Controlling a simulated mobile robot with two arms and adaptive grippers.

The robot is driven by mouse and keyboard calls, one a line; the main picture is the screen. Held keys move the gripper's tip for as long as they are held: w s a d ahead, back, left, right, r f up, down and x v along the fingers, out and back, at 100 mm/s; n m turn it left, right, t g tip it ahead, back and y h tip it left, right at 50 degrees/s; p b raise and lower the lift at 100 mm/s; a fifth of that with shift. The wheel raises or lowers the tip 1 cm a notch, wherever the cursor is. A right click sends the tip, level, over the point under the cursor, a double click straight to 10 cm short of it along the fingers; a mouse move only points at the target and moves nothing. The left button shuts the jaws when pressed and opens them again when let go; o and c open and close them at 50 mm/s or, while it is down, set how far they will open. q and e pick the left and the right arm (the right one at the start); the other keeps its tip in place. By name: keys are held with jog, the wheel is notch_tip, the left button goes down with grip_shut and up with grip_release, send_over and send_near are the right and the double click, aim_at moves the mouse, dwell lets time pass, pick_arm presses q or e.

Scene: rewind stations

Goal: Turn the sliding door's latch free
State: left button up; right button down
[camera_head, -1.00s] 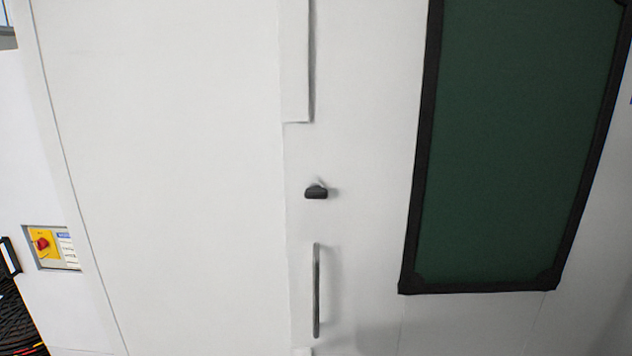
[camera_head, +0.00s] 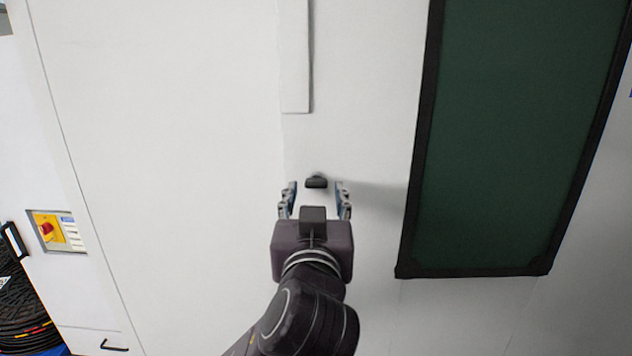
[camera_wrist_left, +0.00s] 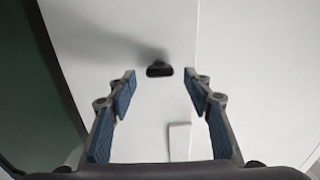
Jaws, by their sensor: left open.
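The latch (camera_head: 316,182) is a small dark knob on the white sliding door (camera_head: 370,130), which has a dark green window (camera_head: 510,130). In the left wrist view the latch (camera_wrist_left: 159,70) shows just beyond the fingertips, between them. My left gripper (camera_head: 316,190) is open, with one finger on each side of the latch. Its blue-padded fingers also show in the left wrist view (camera_wrist_left: 164,82), apart and with nothing held. I cannot tell how deep the fingertips reach beside the latch. The bar handle below the latch is hidden behind my gripper and arm. My right gripper is not in view.
A white panel (camera_head: 150,150) lies left of the door seam, with a raised strip (camera_head: 296,60) above the latch. A red and yellow switch (camera_head: 50,230) sits at the far left. Dark coiled cables (camera_head: 25,310) lie at the lower left.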

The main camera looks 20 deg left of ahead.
aim_at(316, 186)
pick_arm(q)
jog(key=shift+x, duration=1.5)
jog(key=shift+c, duration=0.5)
jog(key=shift+p, duration=0.3)
jog(key=c, duration=1)
